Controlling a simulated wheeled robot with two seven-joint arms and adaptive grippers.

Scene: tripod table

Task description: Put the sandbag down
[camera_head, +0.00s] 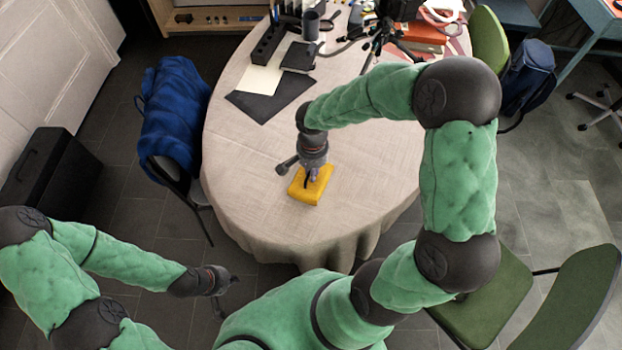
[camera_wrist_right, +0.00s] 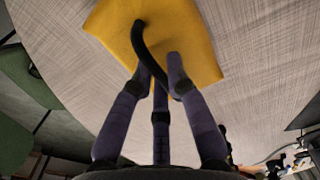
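The sandbag (camera_head: 311,187) is a flat yellow bag with a black strap. It is at the near part of the cloth-covered table (camera_head: 365,190) and appears to rest on it. My right gripper (camera_head: 313,172) is directly above the bag, pointing down. In the right wrist view the bag (camera_wrist_right: 190,38) is just beyond the fingertips, and my right gripper's three fingers (camera_wrist_right: 160,82) close in around the black strap (camera_wrist_right: 150,48). My left gripper (camera_head: 228,292) is empty, away from the table at the lower left, with its fingers spread.
Dark and cream sheets (camera_head: 272,92) lie left of centre, with a black case (camera_head: 299,57) beside them. A tripod (camera_head: 385,38) stands at the back. A chair with a blue jacket (camera_head: 172,112) is on the left. The cloth around the bag is clear.

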